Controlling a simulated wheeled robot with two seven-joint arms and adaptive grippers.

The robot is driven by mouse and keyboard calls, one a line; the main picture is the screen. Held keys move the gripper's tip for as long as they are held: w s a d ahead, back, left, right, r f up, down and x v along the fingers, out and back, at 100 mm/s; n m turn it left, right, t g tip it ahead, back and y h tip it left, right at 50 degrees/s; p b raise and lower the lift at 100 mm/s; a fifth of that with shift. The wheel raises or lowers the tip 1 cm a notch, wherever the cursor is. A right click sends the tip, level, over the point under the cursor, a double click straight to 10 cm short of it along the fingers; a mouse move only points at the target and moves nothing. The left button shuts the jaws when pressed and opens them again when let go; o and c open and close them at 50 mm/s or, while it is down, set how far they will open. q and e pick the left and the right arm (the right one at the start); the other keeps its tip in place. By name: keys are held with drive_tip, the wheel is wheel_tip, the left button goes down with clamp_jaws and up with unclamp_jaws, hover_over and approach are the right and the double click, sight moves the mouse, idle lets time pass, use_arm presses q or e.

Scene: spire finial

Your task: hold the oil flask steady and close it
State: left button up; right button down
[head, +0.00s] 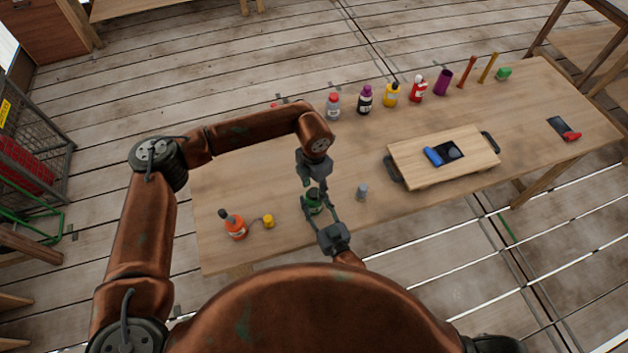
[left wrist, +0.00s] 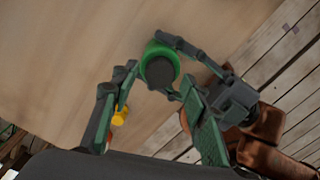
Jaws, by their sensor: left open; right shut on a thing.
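A green flask, apparently the oil flask (head: 314,205), stands upright near the table's front edge. Seen from above in the left wrist view, the flask (left wrist: 149,52) has a green rim around a dark round top (left wrist: 160,70); I cannot tell whether this is a cap or an opening. My right gripper (head: 318,211) is shut on the flask from the front, its fingers on either side. My left gripper (head: 313,187) is open, pointing down just above the flask; its fingers (left wrist: 160,98) are spread and the left wrist view shows nothing between them being gripped.
A small grey piece (head: 361,192) stands right of the flask. An orange bottle (head: 235,228) and a yellow piece (head: 268,221) are to the left. A raised wooden board (head: 477,165) is at right; several bottles line the back.

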use_arm(q)
drive_tip(key=shift+f, duration=0.9)
drive_tip(key=shift+c, duration=0.7)
clamp_jaws()
drive_tip(key=shift+o, duration=1.5)
unclamp_jaws()
wheel_tip(320, 180, up, 12)
